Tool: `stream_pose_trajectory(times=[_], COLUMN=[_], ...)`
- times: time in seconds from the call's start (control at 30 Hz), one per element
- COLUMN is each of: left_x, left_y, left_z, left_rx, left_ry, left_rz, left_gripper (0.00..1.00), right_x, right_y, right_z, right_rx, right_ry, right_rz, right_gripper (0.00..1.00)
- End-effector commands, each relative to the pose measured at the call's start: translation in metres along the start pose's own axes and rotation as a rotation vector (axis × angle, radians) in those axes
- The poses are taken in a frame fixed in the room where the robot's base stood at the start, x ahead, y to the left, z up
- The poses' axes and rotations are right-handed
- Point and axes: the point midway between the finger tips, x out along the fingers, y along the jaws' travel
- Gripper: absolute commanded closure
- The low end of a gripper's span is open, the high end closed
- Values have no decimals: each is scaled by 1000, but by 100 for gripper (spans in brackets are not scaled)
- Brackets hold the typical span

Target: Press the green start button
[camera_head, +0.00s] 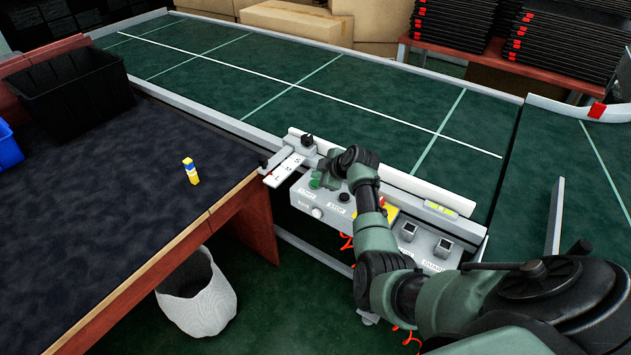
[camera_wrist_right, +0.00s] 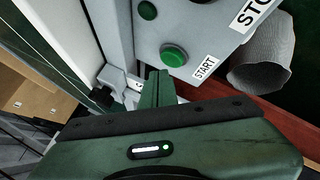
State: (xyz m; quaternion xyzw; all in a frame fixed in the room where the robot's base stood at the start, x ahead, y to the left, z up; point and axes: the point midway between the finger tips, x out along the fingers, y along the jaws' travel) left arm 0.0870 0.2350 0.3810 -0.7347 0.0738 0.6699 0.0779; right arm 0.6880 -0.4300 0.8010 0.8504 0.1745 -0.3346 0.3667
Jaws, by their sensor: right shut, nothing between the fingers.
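The green start button (camera_wrist_right: 173,55) sits on the light grey control panel (camera_wrist_right: 200,22), beside a START label, in the right wrist view. My right gripper (camera_wrist_right: 158,76) has its green fingers together and empty. In that view its fingertips lie just below and left of the button, with a visible gap in the picture; the depth between them is hard to judge. In the head view the gripper (camera_head: 328,177) hangs over the left end of the panel (camera_head: 301,201). The arm hides part of the panel there. My left gripper is not in view.
A smaller green button (camera_wrist_right: 147,10) is on the panel near the start button. Conveyor (camera_head: 250,75) runs behind the panel. A dark table (camera_head: 90,230) at left holds a black bin (camera_head: 72,98) and a small yellow-blue item (camera_head: 191,172). A white wastebasket (camera_head: 198,298) stands below.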

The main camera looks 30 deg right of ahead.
Motion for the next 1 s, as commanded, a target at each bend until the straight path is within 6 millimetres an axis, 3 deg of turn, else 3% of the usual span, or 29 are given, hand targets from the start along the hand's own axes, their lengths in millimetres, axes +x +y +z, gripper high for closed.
stream_pose_trajectory(times=[0.23, 0.7, 1.0], left_x=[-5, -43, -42], left_y=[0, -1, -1], left_z=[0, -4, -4], left_rx=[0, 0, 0], left_ry=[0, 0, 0], left_rz=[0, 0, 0], left_gripper=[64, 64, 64], right_x=[-4, -35, -35], right_y=[3, 25, 25], right_z=[-3, -25, -25], right_rx=[0, -1, 0], right_ry=[0, -1, 0], right_rz=[1, 0, 0], right_gripper=[100, 100, 100])
